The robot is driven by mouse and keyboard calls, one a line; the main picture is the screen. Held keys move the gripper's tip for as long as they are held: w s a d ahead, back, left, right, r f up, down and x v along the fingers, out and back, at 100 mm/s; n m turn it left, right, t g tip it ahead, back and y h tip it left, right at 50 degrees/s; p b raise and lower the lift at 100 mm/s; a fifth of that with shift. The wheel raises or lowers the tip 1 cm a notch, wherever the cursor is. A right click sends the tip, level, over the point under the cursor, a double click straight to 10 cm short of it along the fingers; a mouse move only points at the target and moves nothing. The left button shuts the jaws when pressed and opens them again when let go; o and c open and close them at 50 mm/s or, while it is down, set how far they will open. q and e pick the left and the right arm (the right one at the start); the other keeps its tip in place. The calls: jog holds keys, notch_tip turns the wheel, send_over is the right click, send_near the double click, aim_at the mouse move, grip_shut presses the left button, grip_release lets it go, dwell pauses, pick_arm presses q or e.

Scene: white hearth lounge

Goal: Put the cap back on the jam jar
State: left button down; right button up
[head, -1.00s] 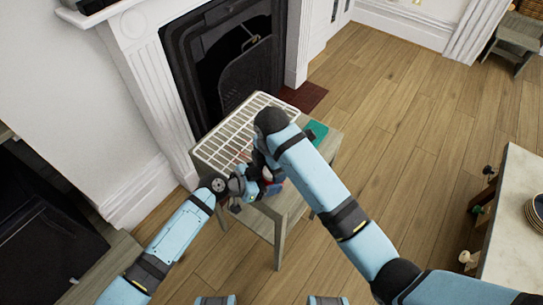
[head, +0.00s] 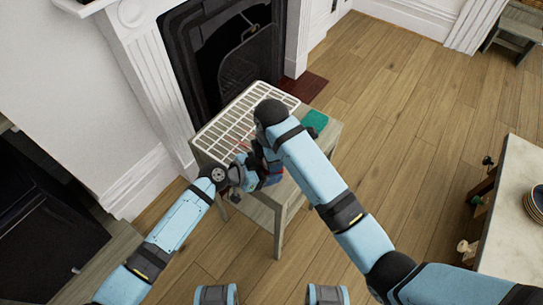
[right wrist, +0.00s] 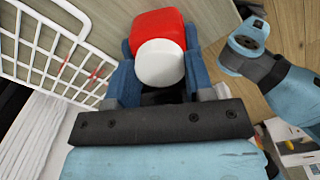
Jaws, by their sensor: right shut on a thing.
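My right gripper (head: 268,176) is over the near edge of a small grey-green stool (head: 330,135). In the right wrist view its blue fingers (right wrist: 160,62) close around a round white cap (right wrist: 162,66). A red rounded body, apparently the jam jar (right wrist: 158,22), shows just beyond the cap between the fingertips. The cap overlaps it, and I cannot tell whether they touch. In the head view only a bit of red (head: 273,180) shows beneath the gripper. My left gripper (head: 245,178) is close beside it on the left, its fingers hidden in the clutter.
A white wire rack (head: 225,122) covers much of the stool's top and also shows in the right wrist view (right wrist: 45,50). A teal item (head: 316,121) lies at the stool's right corner. A fireplace (head: 225,45) stands behind. A pale table (head: 520,225) with stacked bowls is at right, with open floor between.

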jog(key=shift+m, duration=0.6)
jog(key=o, duration=1)
jog(key=shift+r, duration=2.25)
jog(key=shift+c, duration=0.3)
